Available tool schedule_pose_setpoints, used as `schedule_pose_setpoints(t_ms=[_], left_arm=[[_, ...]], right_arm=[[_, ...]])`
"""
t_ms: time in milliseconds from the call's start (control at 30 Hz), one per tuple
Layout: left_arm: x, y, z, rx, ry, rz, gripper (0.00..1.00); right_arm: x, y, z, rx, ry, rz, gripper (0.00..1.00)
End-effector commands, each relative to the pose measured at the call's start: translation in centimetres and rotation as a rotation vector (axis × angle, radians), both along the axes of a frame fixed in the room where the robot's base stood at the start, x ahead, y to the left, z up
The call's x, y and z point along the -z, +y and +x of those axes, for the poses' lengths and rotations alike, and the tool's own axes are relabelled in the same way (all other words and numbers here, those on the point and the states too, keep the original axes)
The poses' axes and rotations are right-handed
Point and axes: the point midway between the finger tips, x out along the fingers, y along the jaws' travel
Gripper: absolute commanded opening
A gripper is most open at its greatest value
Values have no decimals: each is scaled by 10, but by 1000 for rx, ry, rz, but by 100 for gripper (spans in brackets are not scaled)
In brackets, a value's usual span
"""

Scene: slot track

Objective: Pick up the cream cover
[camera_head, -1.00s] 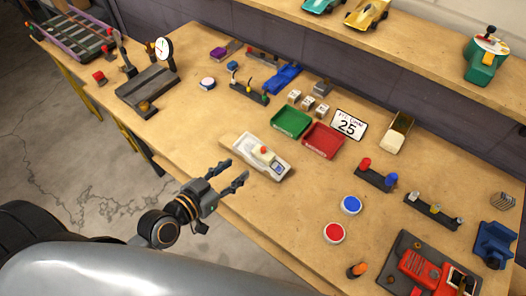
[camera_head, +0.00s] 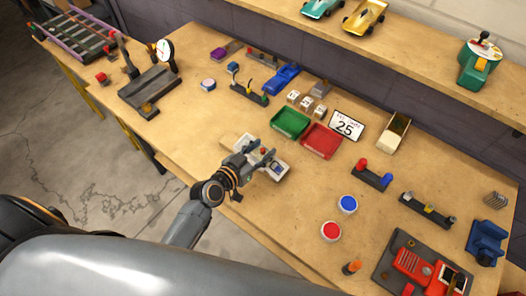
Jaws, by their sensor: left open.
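A pale cream unit (camera_head: 229,138) lies near the front edge of the workbench, with a small screen panel at its right end. In the earlier frame a raised cream block with a red knob shows on it; this looks like the cream cover, though I cannot be sure. Now my left gripper (camera_head: 263,153) is over this unit, open, with its fingers around or just above the block. The gripper hides most of the block, and I cannot tell if the fingers touch it. My right gripper is not in view.
Green (camera_head: 290,123) and red (camera_head: 321,140) trays stand just behind the unit. A "25" plate (camera_head: 346,125) and another cream, open-topped piece (camera_head: 396,133) are farther right. Bench surface between is clear.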

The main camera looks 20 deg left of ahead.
Motion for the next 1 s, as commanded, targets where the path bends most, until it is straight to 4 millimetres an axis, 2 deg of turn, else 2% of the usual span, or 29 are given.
schedule_pose_setpoints(t_ms=[100, 333, 533, 567, 1000], left_arm=[[2, -3, 7, 0, 0, -1, 43], [3, -3, 8, 1, 1, 0, 43], [3, -3, 7, 0, 1, 0, 2], [3, -3, 7, 0, 1, 0, 0], [-2, -3, 7, 0, -1, 0, 0]], right_arm=[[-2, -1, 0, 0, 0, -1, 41], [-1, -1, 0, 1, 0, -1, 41], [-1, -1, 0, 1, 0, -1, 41], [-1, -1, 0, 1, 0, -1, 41], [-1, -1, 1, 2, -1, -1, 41]])
